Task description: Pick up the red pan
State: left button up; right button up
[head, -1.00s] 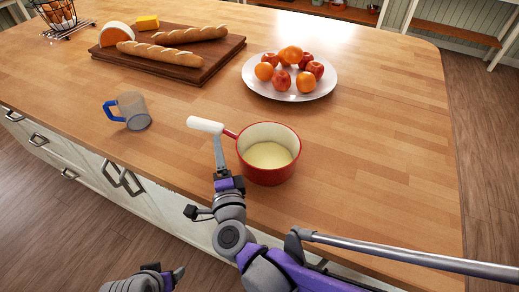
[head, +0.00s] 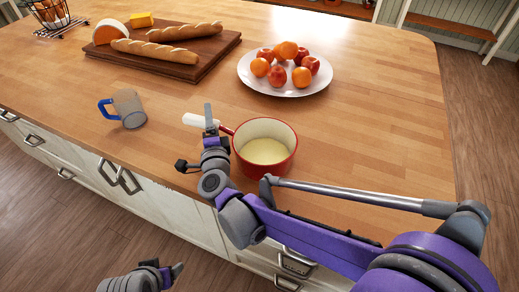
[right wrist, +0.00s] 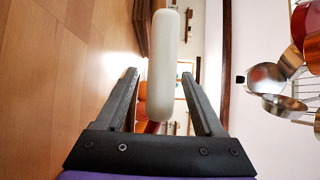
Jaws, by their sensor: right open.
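The red pan (head: 278,171) stands upright on the wooden island near its front edge, with pale yellow contents. Its white handle (head: 192,118) points to the left and away from me. My right gripper (head: 209,118) is open at the handle, just left of the pan, and hides part of it. In the right wrist view, the white handle (right wrist: 163,65) appears between the two spread fingers, with a gap on each side. My left gripper (head: 172,277) shows at the bottom edge, away from the island top; its opening is unclear.
A glass mug with a blue handle (head: 127,108) stands left of the pan. A white plate (head: 300,92) of fruit is behind it. A cutting board (head: 188,67) with bread and cheese lies at the back left. The countertop right of the pan is clear.

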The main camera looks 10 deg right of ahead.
grip_shut()
dwell(0.3)
dwell(1.1)
